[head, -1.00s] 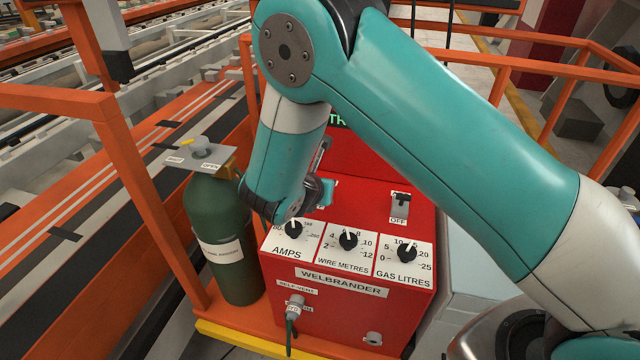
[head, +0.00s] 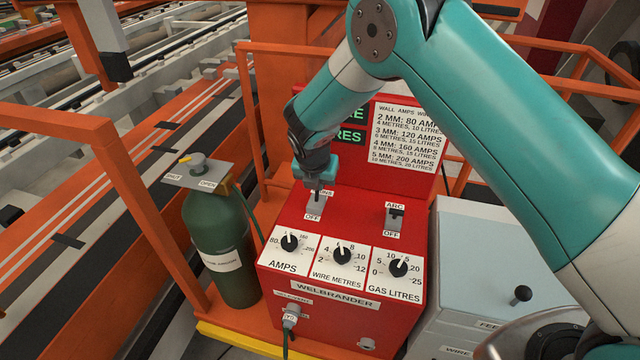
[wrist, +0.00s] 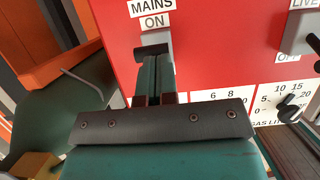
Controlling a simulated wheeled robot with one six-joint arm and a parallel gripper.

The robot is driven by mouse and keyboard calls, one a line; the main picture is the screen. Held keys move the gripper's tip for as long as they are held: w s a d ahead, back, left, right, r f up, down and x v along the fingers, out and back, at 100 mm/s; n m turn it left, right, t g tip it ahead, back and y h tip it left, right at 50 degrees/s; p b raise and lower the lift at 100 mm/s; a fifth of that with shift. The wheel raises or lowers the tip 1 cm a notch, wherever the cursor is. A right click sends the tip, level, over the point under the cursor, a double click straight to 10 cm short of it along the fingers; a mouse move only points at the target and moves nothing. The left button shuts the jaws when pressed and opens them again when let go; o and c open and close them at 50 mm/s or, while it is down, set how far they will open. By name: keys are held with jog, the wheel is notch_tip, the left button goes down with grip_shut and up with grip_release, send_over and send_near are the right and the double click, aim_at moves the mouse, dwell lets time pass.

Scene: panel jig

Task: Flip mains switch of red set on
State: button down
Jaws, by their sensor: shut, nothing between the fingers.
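The red set (head: 345,300) is a red cabinet marked WELBRANDER. Its mains switch (head: 314,206) is on the left of the sloping top, with an OFF label below it. In the wrist view the labels MAINS and ON sit above the dark lever (wrist: 152,50). My gripper (head: 317,187) is shut and empty, right at this switch. In the wrist view its fingertips (wrist: 155,62) are just below the lever and overlap it. I cannot tell whether they touch. The fingers hide the lower part of the switch, so its exact position is unclear.
A second switch (head: 395,217) is to the right, with dials for amps (head: 289,243), wire metres (head: 342,255) and gas litres (head: 398,267) in front. A green gas bottle (head: 220,245) stands left. Orange rails (head: 60,105) surround the set.

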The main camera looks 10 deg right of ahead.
jog(key=shift+w+d, duration=0.2)
jog(key=shift+w, duration=0.35)
dwell(0.4)
jog(key=s+a+r+p, duration=0.2)
jog(key=s+r, duration=0.1)
notch_tip(320, 180, up, 9)
jog(key=b, duration=0.4)
send_over(316, 208)
jog(key=s, duration=0.1)
jog(key=shift+a+r, duration=0.15)
jog(key=shift+a, duration=0.05)
